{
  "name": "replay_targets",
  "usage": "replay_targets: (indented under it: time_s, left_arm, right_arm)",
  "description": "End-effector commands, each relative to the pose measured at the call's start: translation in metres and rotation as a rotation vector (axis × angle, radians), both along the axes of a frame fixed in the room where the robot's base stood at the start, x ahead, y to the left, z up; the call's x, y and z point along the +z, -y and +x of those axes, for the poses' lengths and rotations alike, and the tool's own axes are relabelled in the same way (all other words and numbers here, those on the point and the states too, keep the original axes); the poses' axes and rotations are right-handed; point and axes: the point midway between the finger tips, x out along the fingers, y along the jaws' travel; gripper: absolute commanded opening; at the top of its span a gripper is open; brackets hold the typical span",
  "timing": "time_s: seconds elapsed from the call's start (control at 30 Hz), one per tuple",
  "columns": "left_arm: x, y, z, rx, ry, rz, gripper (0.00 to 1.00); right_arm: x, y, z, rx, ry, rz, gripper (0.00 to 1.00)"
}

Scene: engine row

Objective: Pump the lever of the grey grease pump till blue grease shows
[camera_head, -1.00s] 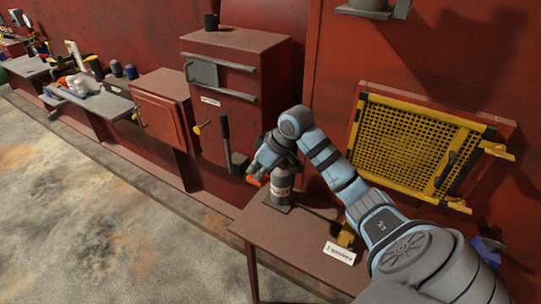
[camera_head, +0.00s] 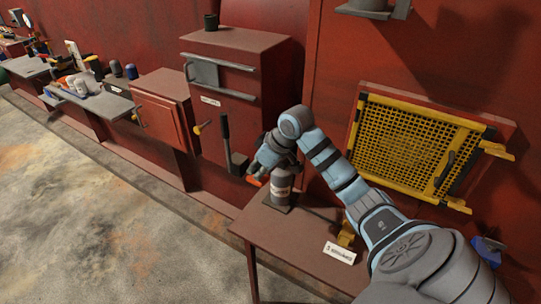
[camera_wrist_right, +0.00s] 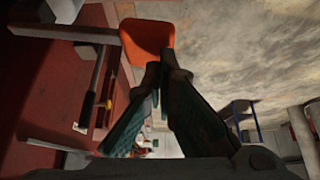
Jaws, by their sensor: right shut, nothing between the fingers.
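The grey grease pump (camera_head: 280,192) stands upright on the brown table in the head view, a cylinder with a pale label. Its top is partly hidden by my right gripper (camera_head: 259,172), which is at the upper left of the pump. An orange piece (camera_head: 254,181), seemingly the lever's grip, shows just below the fingers. In the right wrist view the orange piece (camera_wrist_right: 147,38) lies at or just beyond my closed fingertips (camera_wrist_right: 162,74); I cannot tell if they touch. Nothing is held. The pump's outlet is too small to make out, and I see no blue grease. My left gripper is out of view.
The brown table (camera_head: 270,235) carries a white label card (camera_head: 340,252) and a yellow part (camera_head: 347,234). A yellow mesh guard (camera_head: 405,140) hangs on the red wall to the right. A red cabinet (camera_head: 232,100) with an upright dark lever (camera_head: 225,138) stands behind left.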

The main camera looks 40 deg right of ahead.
Motion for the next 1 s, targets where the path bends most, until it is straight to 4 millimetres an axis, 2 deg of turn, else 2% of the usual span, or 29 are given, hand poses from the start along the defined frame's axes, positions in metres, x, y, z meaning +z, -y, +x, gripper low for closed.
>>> replay_targets:
  time_s: [0.23,0.77,0.87,1.0]
  left_arm:
    - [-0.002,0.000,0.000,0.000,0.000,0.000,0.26]
    - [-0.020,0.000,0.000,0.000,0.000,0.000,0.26]
    - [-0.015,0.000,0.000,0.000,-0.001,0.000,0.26]
    - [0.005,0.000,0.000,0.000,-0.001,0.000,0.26]
  right_arm:
    - [-0.005,0.000,0.000,0.000,-0.001,0.001,0.00]
    - [-0.052,0.000,0.000,-0.001,-0.002,0.000,0.00]
    - [-0.045,0.000,0.000,0.000,-0.001,-0.001,0.00]
    - [-0.020,0.001,0.000,0.000,0.000,-0.001,0.00]
